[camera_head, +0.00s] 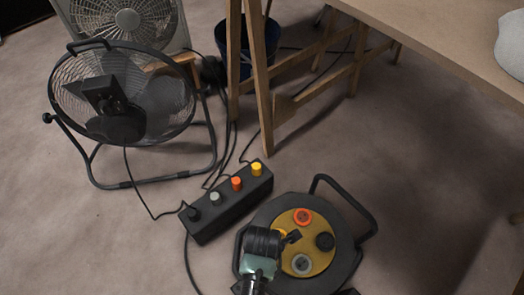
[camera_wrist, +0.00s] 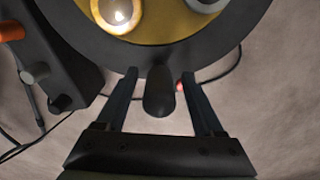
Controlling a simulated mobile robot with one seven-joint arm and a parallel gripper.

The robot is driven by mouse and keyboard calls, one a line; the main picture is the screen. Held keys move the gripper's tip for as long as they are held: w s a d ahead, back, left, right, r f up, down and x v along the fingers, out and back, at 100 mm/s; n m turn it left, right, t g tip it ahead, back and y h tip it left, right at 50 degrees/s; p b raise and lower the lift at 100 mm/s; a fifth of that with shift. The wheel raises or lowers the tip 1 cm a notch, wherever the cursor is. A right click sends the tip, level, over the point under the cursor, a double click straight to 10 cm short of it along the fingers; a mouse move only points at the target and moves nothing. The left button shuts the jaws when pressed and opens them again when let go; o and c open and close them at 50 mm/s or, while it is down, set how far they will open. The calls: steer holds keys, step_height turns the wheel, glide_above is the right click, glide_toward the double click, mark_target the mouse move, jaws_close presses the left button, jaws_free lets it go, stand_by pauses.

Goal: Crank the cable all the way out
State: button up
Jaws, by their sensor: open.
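The cable reel (camera_head: 345,268) lies on the floor at the lower right of the head view, with a black rim, a carrying handle and a yellow centre disc (camera_head: 318,262). In the wrist view the black rim (camera_wrist: 150,55) and part of the yellow disc (camera_wrist: 160,22) show at the top. My gripper (camera_head: 286,238) is over the reel's left side. In the wrist view my gripper (camera_wrist: 160,82) is open, with one finger on each side of a rounded black knob (camera_wrist: 159,93). The fingers look apart from it. The cable on the reel's drum is hidden.
A black power strip (camera_head: 228,205) with coloured plugs lies just left of the reel. A floor fan (camera_head: 125,95) and a box fan (camera_head: 130,20) stand upper left. A trestle table (camera_head: 450,35) is upper right. Loose cables (camera_head: 188,262) cross the floor.

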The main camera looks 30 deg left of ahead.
jaws_close()
stand_by(0.3)
stand_by(1.1)
